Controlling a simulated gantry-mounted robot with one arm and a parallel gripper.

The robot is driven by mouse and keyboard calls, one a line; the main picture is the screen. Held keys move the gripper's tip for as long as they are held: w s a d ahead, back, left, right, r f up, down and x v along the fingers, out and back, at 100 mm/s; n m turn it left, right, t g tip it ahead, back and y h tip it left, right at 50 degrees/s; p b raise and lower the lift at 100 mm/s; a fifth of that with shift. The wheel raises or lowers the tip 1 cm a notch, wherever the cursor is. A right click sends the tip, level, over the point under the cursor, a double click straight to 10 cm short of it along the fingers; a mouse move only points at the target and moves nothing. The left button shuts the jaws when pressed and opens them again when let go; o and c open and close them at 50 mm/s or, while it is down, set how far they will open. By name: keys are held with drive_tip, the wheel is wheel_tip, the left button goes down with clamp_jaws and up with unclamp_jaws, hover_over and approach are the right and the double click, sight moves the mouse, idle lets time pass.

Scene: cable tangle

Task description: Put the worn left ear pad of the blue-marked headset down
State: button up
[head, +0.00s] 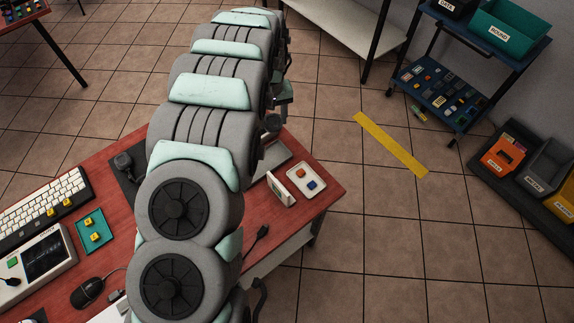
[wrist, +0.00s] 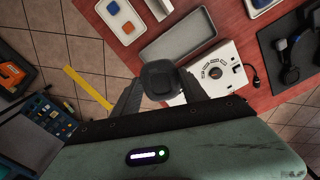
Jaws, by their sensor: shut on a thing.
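My gripper (wrist: 160,92) is shut on a dark, rounded-square ear pad (wrist: 160,78), which sits between its two dark fingers in the wrist view. The pad appears over the red table, near the lower left end of a shallow grey tray (wrist: 168,50). Its height above the table is hard to tell. A dark headset part (wrist: 281,46) lies on a black mat (wrist: 268,38) at the right. The headset also shows in the head view (head: 123,161), partly hidden by my arm.
A white tray (head: 318,171) holds an orange and a blue block near the table's right end. A white device (wrist: 205,70) with a round dial stands beside the grey tray. A keyboard (head: 40,207), teal tray (head: 84,232) and mouse (head: 87,290) occupy the table's left.

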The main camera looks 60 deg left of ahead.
sight(274, 158)
drive_tip(key=f+b, duration=0.1)
drive_tip(key=f, duration=0.5)
drive_tip(key=f+b, duration=0.1)
drive_tip(key=f, duration=0.6)
drive_tip(key=f+b, duration=0.1)
drive_tip(key=f, duration=0.5)
drive_tip(key=shift+s+a+f, duration=0.1)
drive_tip(key=shift+s+f, duration=0.15)
drive_tip(key=shift+f, duration=0.15)
drive_tip(key=o, duration=1.3)
drive_tip(key=shift+r, duration=0.9)
wheel_tip(274, 158, up, 10)
drive_tip(key=p, duration=0.1)
drive_tip(key=shift+r, duration=0.25)
drive_tip(key=shift+w, duration=0.1)
